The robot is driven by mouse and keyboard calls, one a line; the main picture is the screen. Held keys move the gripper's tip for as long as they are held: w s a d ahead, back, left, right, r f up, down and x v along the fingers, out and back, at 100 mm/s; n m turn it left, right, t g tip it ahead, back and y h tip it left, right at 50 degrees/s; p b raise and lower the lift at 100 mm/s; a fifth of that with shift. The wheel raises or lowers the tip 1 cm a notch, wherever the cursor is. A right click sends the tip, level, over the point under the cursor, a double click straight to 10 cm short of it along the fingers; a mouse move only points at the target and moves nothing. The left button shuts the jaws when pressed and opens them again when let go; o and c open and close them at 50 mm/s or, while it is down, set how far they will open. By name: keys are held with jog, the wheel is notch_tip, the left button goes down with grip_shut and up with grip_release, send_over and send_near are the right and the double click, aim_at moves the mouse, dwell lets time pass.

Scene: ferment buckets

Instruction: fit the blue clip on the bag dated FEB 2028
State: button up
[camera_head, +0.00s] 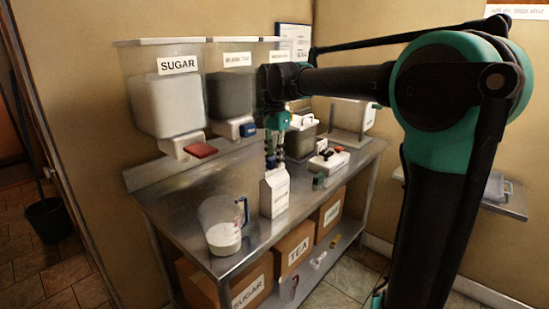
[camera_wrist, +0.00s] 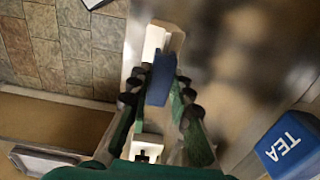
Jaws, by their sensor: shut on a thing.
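My gripper (camera_head: 275,160) points down over the steel bench, just above a white paper bag (camera_head: 275,192). The bag stands upright with dark print on its front, too small to read as a date. In the wrist view my gripper (camera_wrist: 160,85) is shut on the blue clip (camera_wrist: 160,78), held between the dark finger pads. A cream-white shape (camera_wrist: 163,37) lies just beyond the clip; I cannot tell whether it is the bag's top or whether the clip touches it.
A clear jug (camera_head: 222,225) stands left of the bag on the bench (camera_head: 180,205). The SUGAR dispenser (camera_head: 165,95) is behind; a blue TEA lever (camera_wrist: 290,146) is near my wrist.

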jog(key=shift+f, duration=1)
dwell(1.8)
jog(key=o, duration=0.9)
jog(key=shift+o, duration=0.4)
jog(key=o, duration=0.5)
jog(key=shift+c, duration=0.2)
jog(key=shift+r, duration=0.1)
jog(key=shift+r, duration=3.45)
